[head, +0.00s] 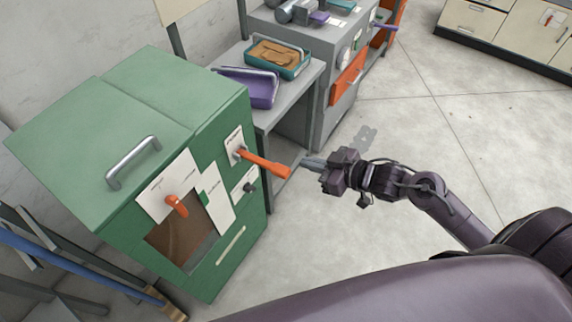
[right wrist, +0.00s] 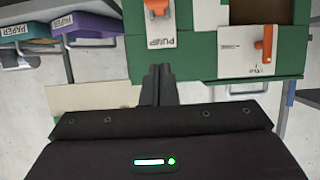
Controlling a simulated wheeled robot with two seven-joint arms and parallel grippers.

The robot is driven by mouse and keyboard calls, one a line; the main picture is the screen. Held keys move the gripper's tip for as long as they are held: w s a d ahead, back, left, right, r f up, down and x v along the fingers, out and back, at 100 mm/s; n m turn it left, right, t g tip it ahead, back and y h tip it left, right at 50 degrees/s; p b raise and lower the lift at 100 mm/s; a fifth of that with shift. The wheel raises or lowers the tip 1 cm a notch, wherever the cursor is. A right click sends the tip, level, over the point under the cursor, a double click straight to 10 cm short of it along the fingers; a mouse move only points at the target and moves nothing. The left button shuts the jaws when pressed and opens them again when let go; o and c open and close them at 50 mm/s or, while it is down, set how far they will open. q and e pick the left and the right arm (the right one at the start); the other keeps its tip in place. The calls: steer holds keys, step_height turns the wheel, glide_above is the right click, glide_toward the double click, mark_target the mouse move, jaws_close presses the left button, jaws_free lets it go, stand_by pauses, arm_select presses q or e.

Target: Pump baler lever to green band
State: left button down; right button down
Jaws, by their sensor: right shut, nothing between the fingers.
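The green baler (head: 130,140) stands at the left in the head view. Its orange pump lever (head: 265,163) sticks out of a white plate on the front face. The lever also shows at the top edge of the right wrist view (right wrist: 157,7), by an upside-down PUMP label. A white strip with a small green patch (head: 206,196) is beside it; its reading is too small to tell. My right gripper (head: 304,161) is shut and empty, a little to the right of the lever's tip in the head view, apparently not touching it. My left gripper is not in view.
A second orange handle (head: 177,206) sits above the baler's front opening. A grey table (head: 290,105) behind holds a purple tray (head: 262,88) and a teal tray (head: 302,68). The floor right of the baler is clear.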

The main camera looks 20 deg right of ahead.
steer(key=p, duration=0.1)
glide_above(286, 171)
steer(key=f, duration=0.3)
steer(key=shift+w+a, duration=0.15)
steer(key=shift+w, duration=0.2)
step_height(286, 171, down, 3)
steer(key=shift+s+r+p, duration=0.15)
steer(key=shift+r+p, duration=0.05)
steer(key=shift+p, duration=0.1)
steer(key=shift+s+f, duration=0.15)
steer(key=shift+f, duration=0.6)
